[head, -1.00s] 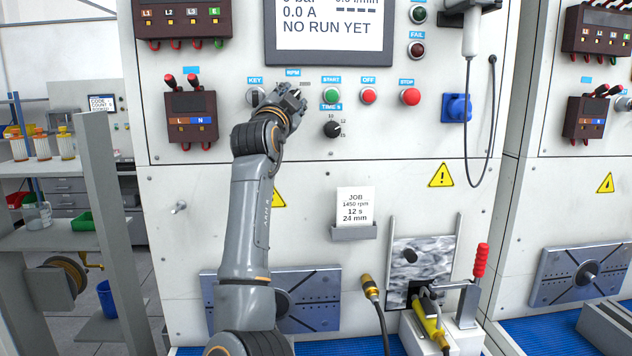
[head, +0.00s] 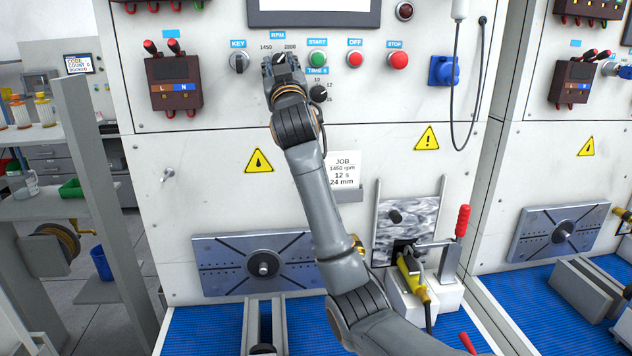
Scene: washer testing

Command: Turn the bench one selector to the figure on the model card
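The bench's RPM selector is at the upper panel, with the figures 1450 (head: 266,47) on the left and 2800 (head: 290,47) on the right. My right gripper (head: 280,63) is at this selector and covers most of it, so its setting and the fingers' grip are unclear. The TIME S selector (head: 318,93) is a black knob just below and right, beside my wrist, pointing to the upper right. The model card (head: 343,168), headed JOB, reads 1450 rpm, 12 s, 24 mm; my forearm is close to its left edge. My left gripper is not in view.
The KEY switch (head: 239,62) is left of my gripper. The green START (head: 317,60), red OFF (head: 354,60) and red STOP (head: 397,60) buttons are to its right. A clamp with a red handle (head: 462,221) stands lower right. A second bench is at the right.

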